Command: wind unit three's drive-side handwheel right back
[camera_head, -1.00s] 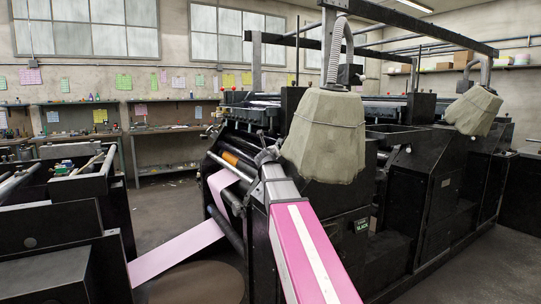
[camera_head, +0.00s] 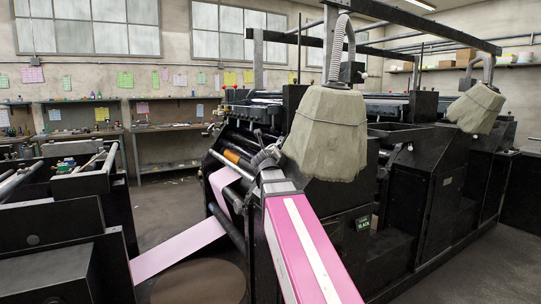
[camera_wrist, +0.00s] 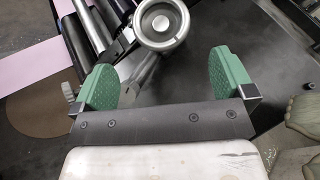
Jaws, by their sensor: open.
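A round metal wheel or knob (camera_wrist: 161,22) with a bright rim and a central hub shows at the top middle of the wrist view. I cannot tell from its face which unit it belongs to. My gripper (camera_wrist: 165,66) has green ribbed pads, spread wide apart with nothing between them. The wheel lies just beyond the fingertips, roughly centred between them, and the pads do not appear to touch it. In the head view, my pink and white arm reaches to the near press unit (camera_head: 340,215); the wheel is hidden or too small to tell there.
A pink web (camera_head: 180,248) runs low into rollers left of my arm, above a brown disc (camera_head: 200,282) on the floor. A grey covered hood (camera_head: 327,135) hangs close to my arm's right. A black frame (camera_head: 55,225) stands left.

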